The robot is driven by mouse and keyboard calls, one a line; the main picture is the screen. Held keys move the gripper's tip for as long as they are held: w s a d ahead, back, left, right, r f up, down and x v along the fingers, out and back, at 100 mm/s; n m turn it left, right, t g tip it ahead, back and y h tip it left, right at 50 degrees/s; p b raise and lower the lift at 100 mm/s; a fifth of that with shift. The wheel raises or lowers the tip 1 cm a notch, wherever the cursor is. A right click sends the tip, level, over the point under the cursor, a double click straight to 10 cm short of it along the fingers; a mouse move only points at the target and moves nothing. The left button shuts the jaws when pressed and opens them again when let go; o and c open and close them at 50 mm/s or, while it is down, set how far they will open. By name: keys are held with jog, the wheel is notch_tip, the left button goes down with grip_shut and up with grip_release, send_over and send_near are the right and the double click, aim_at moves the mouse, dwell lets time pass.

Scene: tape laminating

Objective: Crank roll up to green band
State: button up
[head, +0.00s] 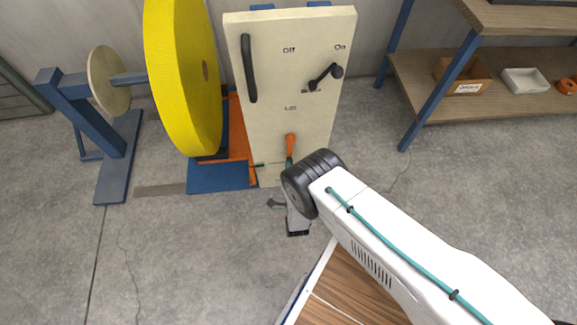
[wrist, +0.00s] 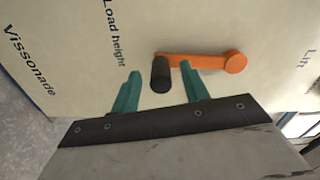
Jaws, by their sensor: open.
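An orange crank (wrist: 205,61) on a cream panel (head: 262,70) has its hub at the right of the wrist view and a black knob (wrist: 160,74) at its left end. In the head view the crank (head: 290,141) hangs downward on the lower panel. My gripper (wrist: 160,70) is open, its teal fingers on either side of the knob, with gaps visible. A yellow roll (head: 180,80) stands left of the panel. A small greenish mark (head: 259,165) shows low on the panel; I cannot tell whether it is the green band. My wrist partly hides the panel's bottom.
The panel also bears a black handle (head: 249,68) and an Off/On lever (head: 322,77). A blue stand with a pale disc (head: 108,80) is at left. A shelf (head: 500,90) with bins is at right. A wooden surface (head: 345,290) lies under my arm.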

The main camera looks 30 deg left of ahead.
jog(key=shift+v, duration=2.4)
